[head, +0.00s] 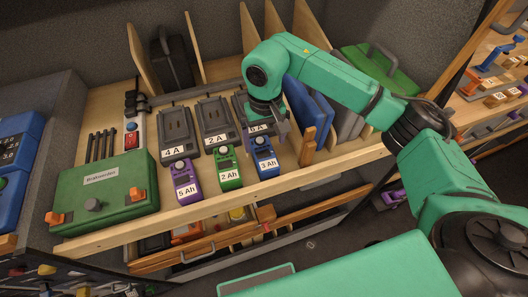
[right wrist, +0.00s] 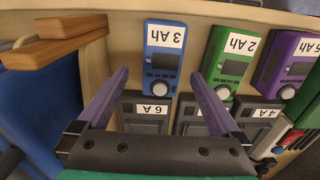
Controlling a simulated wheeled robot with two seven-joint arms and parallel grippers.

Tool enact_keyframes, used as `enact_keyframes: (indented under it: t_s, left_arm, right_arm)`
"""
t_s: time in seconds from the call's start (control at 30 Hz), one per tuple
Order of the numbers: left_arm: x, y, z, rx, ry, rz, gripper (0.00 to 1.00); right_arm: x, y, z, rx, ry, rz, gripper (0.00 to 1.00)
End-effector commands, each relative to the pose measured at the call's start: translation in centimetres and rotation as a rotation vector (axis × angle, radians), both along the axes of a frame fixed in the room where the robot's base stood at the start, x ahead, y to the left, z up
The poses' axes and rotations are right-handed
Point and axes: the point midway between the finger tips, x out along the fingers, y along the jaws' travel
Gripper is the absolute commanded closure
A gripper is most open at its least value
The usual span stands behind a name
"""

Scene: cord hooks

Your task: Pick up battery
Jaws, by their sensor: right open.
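Three batteries stand in a row near the shelf's front edge: a purple 5 Ah one (head: 184,182), a green 2 Ah one (head: 228,168) and a blue 3 Ah one (head: 263,157). My right gripper (head: 276,127) is above the 6 A charger, just behind the blue battery. In the right wrist view, the open fingers (right wrist: 160,76) appear on either side of the blue battery (right wrist: 162,52), with nothing held. The green battery (right wrist: 230,58) and purple battery (right wrist: 288,62) also show there. Whether the fingers are at battery height is unclear. My left gripper is out of view.
Chargers labelled 4 A (head: 175,129), 2 A (head: 215,120) and 6 A (right wrist: 146,112) stand behind the batteries. A green case (head: 105,192) is at the left. Wooden blocks (head: 307,147) and upright blue cases (head: 310,108) stand close on the right. A power strip (head: 132,128) is at the left.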

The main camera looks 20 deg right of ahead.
Motion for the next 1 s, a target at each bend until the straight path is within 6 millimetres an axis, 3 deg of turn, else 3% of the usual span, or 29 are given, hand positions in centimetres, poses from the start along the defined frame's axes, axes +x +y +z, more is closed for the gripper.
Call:
enact_keyframes:
  t_s: [0.23,0.37,0.57,0.8,0.83,1.0]
  left_arm:
    - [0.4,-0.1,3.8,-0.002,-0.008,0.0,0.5]
    - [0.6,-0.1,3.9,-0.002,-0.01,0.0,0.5]
    - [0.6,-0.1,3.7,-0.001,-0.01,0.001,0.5]
    - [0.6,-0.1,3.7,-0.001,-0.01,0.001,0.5]
    - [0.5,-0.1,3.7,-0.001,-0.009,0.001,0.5]
    - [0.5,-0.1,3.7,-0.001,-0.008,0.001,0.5]
  right_arm:
    - [-0.6,0.3,-3.3,0.0,0.007,-0.001,0.0]
    - [-0.4,0.2,-5.5,0.0,0.001,-0.002,0.0]
    - [-0.3,0.2,-5.9,0.0,0.0,-0.001,0.0]
    - [-0.3,0.2,-5.9,0.0,-0.001,-0.001,0.92]
    - [-0.3,0.2,-5.9,0.0,-0.001,-0.001,1.0]
    - [-0.3,0.3,-5.8,0.002,-0.002,-0.001,1.0]
